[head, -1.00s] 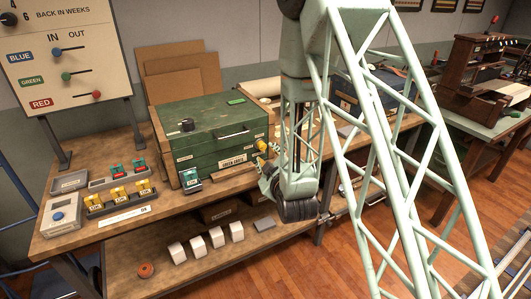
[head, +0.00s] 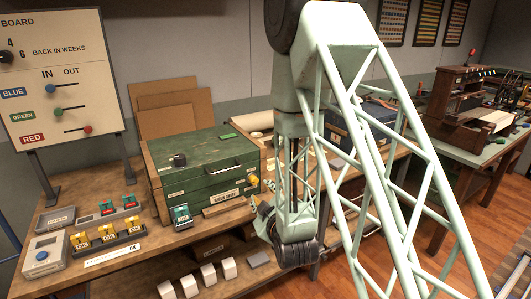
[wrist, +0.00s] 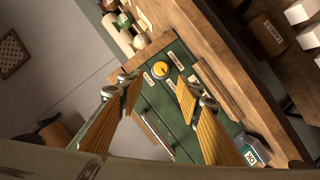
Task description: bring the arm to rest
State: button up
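In the wrist view my gripper (wrist: 157,90) has its two wood-coloured fingers spread apart, with nothing visible held between them. Beyond the fingers is a green chest (wrist: 150,103) with a yellow knob (wrist: 160,69). In the head view my arm stands at the centre, in front of the bench, with its lower end to the right of the green chest (head: 198,165). The yellow knob (head: 253,180) shows at the chest's right end. The gripper's fingers are mostly hidden by my arm in the head view.
The bench carries a rack of yellow tags (head: 105,236), a grey box with a blue button (head: 43,256) and a green tag device (head: 181,216). White blocks (head: 209,273) stand on the lower shelf. A blue box (head: 362,122) stands behind my arm. Open floor lies at the right.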

jog(key=s+d+r+m+g+h, duration=0.3)
jog(key=s+d+r+m+g, duration=0.35)
jog(key=s+d+r, duration=0.95)
jog(key=s+d+r+m+g, duration=0.1)
jog(key=s+d+r+m, duration=0.1)
jog(key=s, duration=0.9)
jog(key=s+d+r+m+g, duration=0.1)
jog(key=s+r, duration=0.3)
jog(key=s, duration=0.8)
jog(key=s+d+r+m+g+h, duration=0.1)
jog(key=s+d+r+m+g, duration=0.1)
jog(key=s, duration=1)
jog(key=shift+d+r+m+p, duration=0.35)
jog(key=shift+d+r+m, duration=0.15)
jog(key=shift+d, duration=0.5)
